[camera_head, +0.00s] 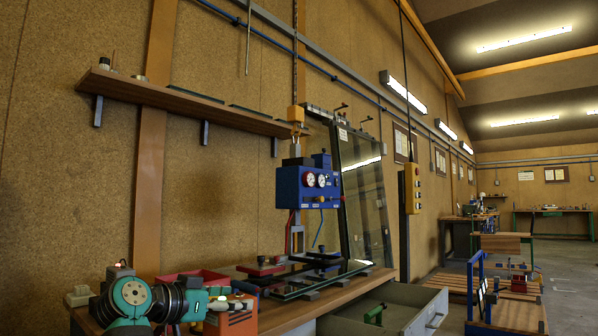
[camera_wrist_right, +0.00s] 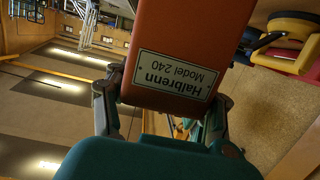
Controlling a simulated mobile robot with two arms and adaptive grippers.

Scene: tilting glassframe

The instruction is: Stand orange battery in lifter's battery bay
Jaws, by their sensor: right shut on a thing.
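The orange battery (camera_wrist_right: 180,45), labelled "Halbrenn Model 240", fills the upper middle of the right wrist view, its label upside down. My right gripper (camera_wrist_right: 165,97) is shut on it, one finger on each side. In the head view my teal and grey arm shows at the lower left, above the bench. The lifter (camera_head: 310,187), a blue box with two dials, hangs from a chain over the bench. I cannot make out its battery bay. My left gripper is not clearly visible.
Glass and black fixtures (camera_head: 305,278) lie under the lifter. An open drawer (camera_head: 395,312) juts out at the front. A tall glass pane (camera_head: 362,195) leans behind.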

